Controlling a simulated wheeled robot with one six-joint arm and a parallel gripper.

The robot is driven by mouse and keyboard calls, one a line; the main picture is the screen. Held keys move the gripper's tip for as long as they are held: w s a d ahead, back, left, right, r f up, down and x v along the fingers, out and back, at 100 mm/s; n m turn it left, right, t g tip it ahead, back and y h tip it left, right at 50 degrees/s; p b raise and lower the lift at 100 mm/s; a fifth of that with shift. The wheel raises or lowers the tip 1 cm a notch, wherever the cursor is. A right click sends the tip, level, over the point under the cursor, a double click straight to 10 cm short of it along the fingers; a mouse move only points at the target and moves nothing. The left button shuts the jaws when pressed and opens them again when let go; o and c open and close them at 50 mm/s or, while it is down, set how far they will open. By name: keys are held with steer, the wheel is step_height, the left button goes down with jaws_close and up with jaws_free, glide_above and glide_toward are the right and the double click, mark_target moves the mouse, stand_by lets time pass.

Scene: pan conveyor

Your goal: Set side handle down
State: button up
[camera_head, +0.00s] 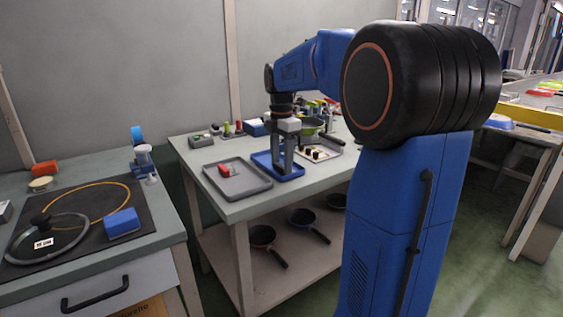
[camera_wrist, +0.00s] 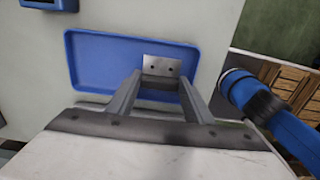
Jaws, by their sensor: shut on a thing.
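My gripper (camera_head: 283,170) points down over the blue tray (camera_head: 261,158) on the middle workbench. In the wrist view my gripper (camera_wrist: 161,84) is shut on the side handle (camera_wrist: 161,66), a small part with a silver plate with two holes and a dark piece below it. The handle is inside the outline of the blue tray (camera_wrist: 100,65). I cannot tell whether it touches the tray floor. The tray looks otherwise empty. In the head view the handle is too small and covered to make out.
A grey tray (camera_head: 246,186) with a red item (camera_head: 224,170) stands left of the blue tray. A pale tray (camera_head: 332,152) with small dark parts stands to its right, near a green pan (camera_head: 309,129). Dark pans (camera_head: 262,236) lie on the lower shelf. A glass lid (camera_head: 47,240) lies on the left bench.

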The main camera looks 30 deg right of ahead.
steer(key=shift+f, duration=0.15)
steer(key=o, duration=0.8)
steer(key=shift+c, duration=0.2)
step_height(320, 180, up, 12)
steer(key=s+a+f+m+t, duration=0.1)
steer(key=s+a+f+m, duration=0.4)
steer(key=s, duration=0.4)
steer(key=s+a+f+m+t, duration=0.2)
steer(key=s+a+f+m, duration=0.3)
steer(key=s+f+m, duration=0.2)
steer(key=s+a+f+m+t, duration=0.1)
steer(key=s+a+f+m, duration=0.4)
steer(key=s+f, duration=0.5)
steer(key=shift+s+m+t, duration=0.4)
steer(key=shift+s+m, duration=0.3)
steer(key=shift+s, duration=0.45)
